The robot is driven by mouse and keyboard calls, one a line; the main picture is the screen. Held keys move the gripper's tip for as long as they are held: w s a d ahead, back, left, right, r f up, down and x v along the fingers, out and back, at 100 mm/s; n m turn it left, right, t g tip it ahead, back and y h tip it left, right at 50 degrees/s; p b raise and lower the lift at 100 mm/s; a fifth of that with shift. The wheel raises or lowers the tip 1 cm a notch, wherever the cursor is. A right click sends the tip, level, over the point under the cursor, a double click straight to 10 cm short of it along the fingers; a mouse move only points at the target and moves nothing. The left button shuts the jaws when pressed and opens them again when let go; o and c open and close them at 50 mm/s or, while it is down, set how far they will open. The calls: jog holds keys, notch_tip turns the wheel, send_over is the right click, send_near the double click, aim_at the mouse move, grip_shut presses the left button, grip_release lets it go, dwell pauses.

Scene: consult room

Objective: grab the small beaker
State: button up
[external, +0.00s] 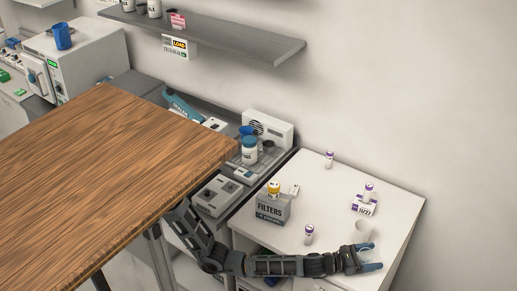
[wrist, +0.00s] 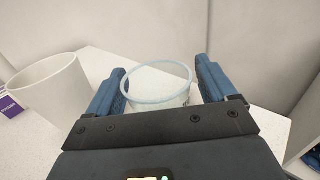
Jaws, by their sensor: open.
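A small clear beaker (wrist: 165,99) with a pale blue rim stands between the two blue fingers of my gripper (wrist: 160,72) in the wrist view. The fingers are spread, one on each side of it, and a gap shows on the right; on the left I cannot tell whether the finger touches. The dark gripper body hides the beaker's lower near part. In the external view my gripper (external: 374,256) is low over the front right of the white counter (external: 335,190), and the beaker is hard to make out there.
A white cup (wrist: 49,91) stands just left of my gripper; it also shows in the external view (external: 363,229). Purple-labelled vials (external: 309,234) and a filters box (external: 271,208) stand on the counter. A wooden tabletop (external: 100,170) is at the left.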

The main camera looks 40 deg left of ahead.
jog(key=c, duration=1)
jog(key=shift+c, duration=0.2)
